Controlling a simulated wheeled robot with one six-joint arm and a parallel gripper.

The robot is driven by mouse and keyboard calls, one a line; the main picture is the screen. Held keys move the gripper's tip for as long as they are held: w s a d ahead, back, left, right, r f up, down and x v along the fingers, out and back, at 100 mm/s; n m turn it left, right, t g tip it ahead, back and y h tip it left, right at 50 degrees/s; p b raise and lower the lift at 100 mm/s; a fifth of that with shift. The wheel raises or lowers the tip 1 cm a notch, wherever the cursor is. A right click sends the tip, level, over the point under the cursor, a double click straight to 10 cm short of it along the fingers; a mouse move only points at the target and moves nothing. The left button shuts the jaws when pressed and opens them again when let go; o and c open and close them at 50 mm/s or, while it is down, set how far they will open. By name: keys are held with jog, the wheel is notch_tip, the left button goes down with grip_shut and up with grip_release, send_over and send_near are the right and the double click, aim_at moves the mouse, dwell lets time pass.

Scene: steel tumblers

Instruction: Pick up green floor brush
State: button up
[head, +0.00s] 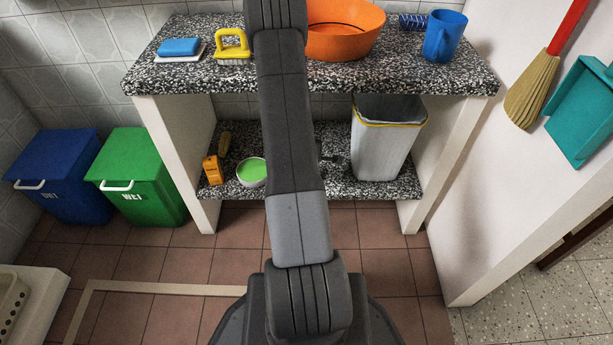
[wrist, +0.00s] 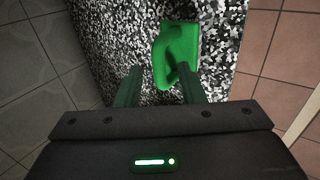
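The green floor brush (wrist: 178,44) shows in the wrist view, lying on a black-and-white speckled slab (wrist: 225,50). No part of the brush is held between both fingers. In the head view my arm covers the middle of the shelves, and I cannot make out the brush there.
The upper shelf (head: 225,76) holds a yellow brush (head: 232,44), an orange basin (head: 343,30) and a blue jug (head: 444,36). The lower shelf (head: 300,185) holds a green-filled bowl (head: 252,172) and a white bin (head: 385,145). Shelf legs flank the lower space. Blue and green bins stand left.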

jog(key=b+x, duration=0.1)
jog(key=x, duration=0.3)
jog(key=shift+r, duration=0.1)
grip_shut()
